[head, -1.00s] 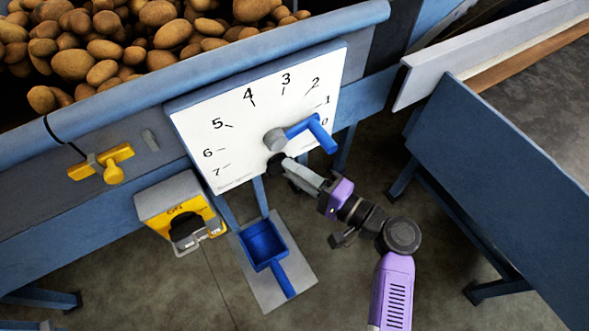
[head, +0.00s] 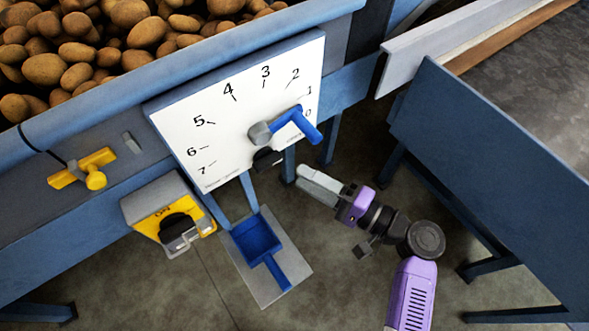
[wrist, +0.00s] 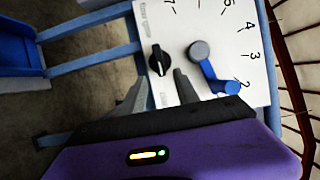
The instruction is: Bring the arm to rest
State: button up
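My gripper (head: 303,175) with grey fingers is at the end of my purple and black arm, right of and below the white dial board (head: 228,120) in the head view. In the wrist view its two fingers (wrist: 160,88) stand apart with nothing between them. A black knob (wrist: 158,62) on the board lies ahead of the fingertips, apart from them. It also shows at the board's lower edge in the head view (head: 268,158). The blue crank handle (head: 300,120) on its grey hub points near the low numbers.
A potato bin (head: 90,60) is at the upper left. A yellow handle (head: 90,175) and a yellow and grey box (head: 175,215) are left of the board. A blue scoop (head: 255,240) lies below it. A blue panel (head: 500,180) stands at right, with bare floor between.

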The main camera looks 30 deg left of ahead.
jog(key=shift+d, duration=0.4)
